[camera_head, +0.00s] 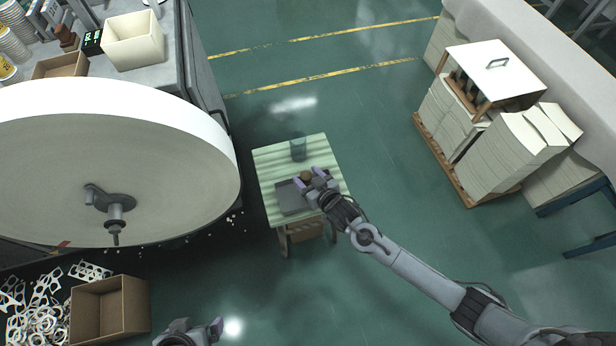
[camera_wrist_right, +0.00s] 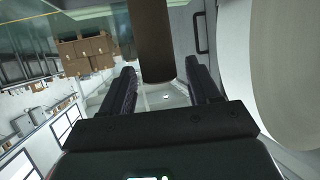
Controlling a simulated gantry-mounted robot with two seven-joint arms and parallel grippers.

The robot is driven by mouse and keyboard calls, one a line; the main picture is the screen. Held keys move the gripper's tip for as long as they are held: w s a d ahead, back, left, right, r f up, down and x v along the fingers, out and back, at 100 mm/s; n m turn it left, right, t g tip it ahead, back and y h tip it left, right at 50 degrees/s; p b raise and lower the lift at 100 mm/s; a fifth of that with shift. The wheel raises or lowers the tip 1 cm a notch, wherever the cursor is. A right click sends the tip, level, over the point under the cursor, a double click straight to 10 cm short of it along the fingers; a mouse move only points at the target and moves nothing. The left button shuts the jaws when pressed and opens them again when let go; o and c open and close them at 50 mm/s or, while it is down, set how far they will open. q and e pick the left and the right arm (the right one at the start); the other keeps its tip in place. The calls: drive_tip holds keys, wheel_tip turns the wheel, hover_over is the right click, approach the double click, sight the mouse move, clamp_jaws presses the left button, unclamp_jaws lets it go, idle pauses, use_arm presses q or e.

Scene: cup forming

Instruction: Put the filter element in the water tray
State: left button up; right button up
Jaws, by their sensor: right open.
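The filter element (camera_head: 306,176) is a brown cylinder on the small striped table. In the right wrist view it is the brown cylinder (camera_wrist_right: 154,40) extending between and beyond my fingers. My right gripper (camera_head: 312,178) is open, its purple-tipped fingers on either side of the filter element. In the wrist view the right gripper (camera_wrist_right: 163,88) shows both dark fingers apart. A flat grey tray (camera_head: 289,199), which looks like the water tray, lies on the table just left of and below the gripper. Whether it holds water I cannot tell. My left gripper (camera_head: 203,331) is partly cut off at the bottom edge.
A large white round body (camera_head: 120,150) hangs at left. A cardboard box (camera_head: 108,308) sits at lower left. Paper stacks (camera_head: 510,150) stand on a pallet at right. Green floor is open between.

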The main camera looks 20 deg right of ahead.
drive_tip(key=shift+r, duration=0.2)
drive_tip(key=shift+s+r, duration=0.15)
drive_tip(key=shift+s, duration=0.25)
drive_tip(key=s+d+r+g+p, duration=0.1)
drive_tip(key=s+r+g, duration=0.2)
drive_tip(key=s, duration=0.6)
drive_tip(key=s+d+r+g+h+p, duration=0.1)
drive_tip(key=s+d+r+g, duration=0.1)
drive_tip(key=s, duration=0.8)
drive_tip(key=s+d+r+g+h+p, duration=0.1)
drive_tip(key=s+r+g, duration=0.3)
drive_tip(key=s, duration=0.5)
drive_tip(key=shift+s+d+r+g+p, duration=0.2)
drive_tip(key=shift+s+d+g+p, duration=0.15)
drive_tip(key=shift+d, duration=0.2)
drive_tip(key=shift+r, duration=0.1)
